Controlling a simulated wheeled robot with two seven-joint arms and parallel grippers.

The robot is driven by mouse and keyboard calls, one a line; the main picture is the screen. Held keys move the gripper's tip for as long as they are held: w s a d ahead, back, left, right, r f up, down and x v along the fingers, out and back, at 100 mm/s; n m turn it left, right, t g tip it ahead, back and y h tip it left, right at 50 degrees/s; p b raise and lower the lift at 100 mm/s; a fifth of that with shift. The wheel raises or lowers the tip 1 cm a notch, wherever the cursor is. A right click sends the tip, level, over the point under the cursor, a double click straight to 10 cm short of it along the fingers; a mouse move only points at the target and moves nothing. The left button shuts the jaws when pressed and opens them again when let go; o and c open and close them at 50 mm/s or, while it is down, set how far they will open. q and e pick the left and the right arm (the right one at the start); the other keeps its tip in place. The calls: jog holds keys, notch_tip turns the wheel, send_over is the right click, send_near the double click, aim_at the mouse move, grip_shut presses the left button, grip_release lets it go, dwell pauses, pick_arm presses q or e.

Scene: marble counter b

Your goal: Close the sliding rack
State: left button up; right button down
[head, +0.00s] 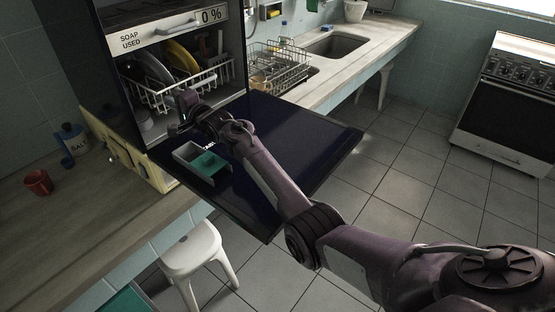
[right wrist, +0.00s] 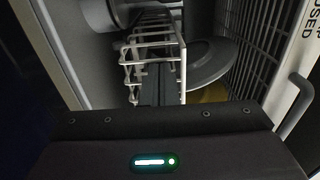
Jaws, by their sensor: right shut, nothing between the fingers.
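The sliding rack (head: 214,77) is a white wire basket holding plates inside the open dishwasher; its front edge is near the machine's opening. In the right wrist view the rack's white wires (right wrist: 152,42) stand upright ahead of the gripper, beside a grey plate (right wrist: 208,62). My right gripper (head: 182,112) is shut and empty, at the left part of the rack's front. Whether it touches the wires cannot be told. The arm hides part of the rack and the area under it. My left gripper is out of view.
The dark dishwasher door (head: 300,140) lies folded down under my right arm, with a grey and green soap tray (head: 208,166) on it. A wooden counter (head: 65,215) is at left, with a red mug (head: 38,182). A white stool (head: 192,250) stands below.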

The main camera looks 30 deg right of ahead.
jog(key=shift+w+a, duration=0.1)
jog(key=shift+w, duration=0.25)
jog(key=shift+r, duration=0.35)
